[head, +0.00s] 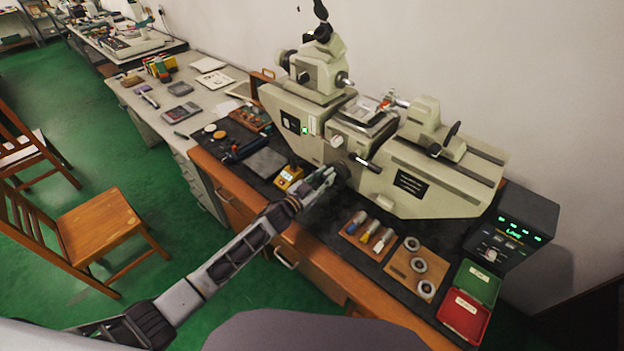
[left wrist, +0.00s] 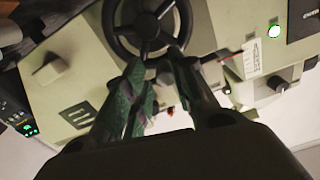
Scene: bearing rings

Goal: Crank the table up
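The measuring machine (head: 405,185) is a large pale bench instrument, with its stage (head: 362,117) in the middle. In the left wrist view a black spoked handwheel (left wrist: 148,24) shows on its front panel. In the head view the wheel is mostly hidden by my left gripper (head: 331,178). My left gripper (left wrist: 158,62) reaches the lower rim of the wheel with its two fingers apart. A small grey part shows between the fingertips. I cannot tell whether the fingers touch it or the rim. My right gripper is not in view.
On the dark bench top lie a wooden board with several bearing rings (head: 419,264), a tool board (head: 367,236), a green tray (head: 478,285) and a red tray (head: 464,314). A display box (head: 512,227) stands right. A yellow box (head: 288,178) sits just left of my gripper.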

